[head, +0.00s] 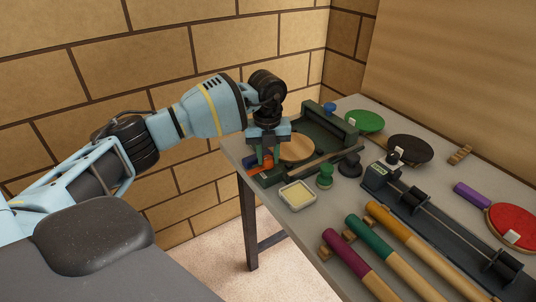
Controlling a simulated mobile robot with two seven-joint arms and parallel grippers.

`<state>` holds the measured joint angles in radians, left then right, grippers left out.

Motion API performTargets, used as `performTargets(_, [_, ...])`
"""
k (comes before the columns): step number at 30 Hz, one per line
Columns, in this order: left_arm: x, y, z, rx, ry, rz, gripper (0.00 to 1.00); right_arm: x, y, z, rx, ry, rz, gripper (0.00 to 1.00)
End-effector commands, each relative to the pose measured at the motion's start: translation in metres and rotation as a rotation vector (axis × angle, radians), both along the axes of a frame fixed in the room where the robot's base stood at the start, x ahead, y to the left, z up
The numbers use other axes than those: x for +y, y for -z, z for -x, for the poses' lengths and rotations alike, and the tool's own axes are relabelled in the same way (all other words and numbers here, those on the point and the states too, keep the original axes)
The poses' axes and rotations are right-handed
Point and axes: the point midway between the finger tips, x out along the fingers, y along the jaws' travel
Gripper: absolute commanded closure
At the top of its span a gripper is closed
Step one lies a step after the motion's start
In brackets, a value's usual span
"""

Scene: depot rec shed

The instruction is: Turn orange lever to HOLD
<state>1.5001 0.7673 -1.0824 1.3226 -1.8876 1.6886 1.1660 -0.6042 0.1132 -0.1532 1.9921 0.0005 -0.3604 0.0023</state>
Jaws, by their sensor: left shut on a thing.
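A dark green fixture (325,127) with a round wooden disc in it stands at the table's back left corner. The orange lever (269,161) is at the fixture's front left corner, mostly hidden by my fingers. My left gripper (264,158) comes down on it from above, shut on the lever. Small blue and red patches show beside the fingers. No HOLD mark can be read, so I cannot tell the lever's setting. My right gripper is not in view.
The grey table (315,224) also holds a pale yellow square dish (298,195), green and black knobs, and several coloured handles in front. A dark rail device (430,215) and green, black and red paddles lie to the right. A brick wall stands behind.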

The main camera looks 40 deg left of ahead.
Motion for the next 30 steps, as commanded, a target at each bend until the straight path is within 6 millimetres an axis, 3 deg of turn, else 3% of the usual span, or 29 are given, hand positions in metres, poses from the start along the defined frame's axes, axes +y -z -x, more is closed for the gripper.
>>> performTargets(11, [0.000,-0.002,0.000,-0.002,0.175,0.000,0.94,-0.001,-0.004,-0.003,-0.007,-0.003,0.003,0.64])
performTargets(30, [0.001,-0.002,-0.001,-0.001,0.773,0.001,0.94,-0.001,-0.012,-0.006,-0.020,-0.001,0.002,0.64])
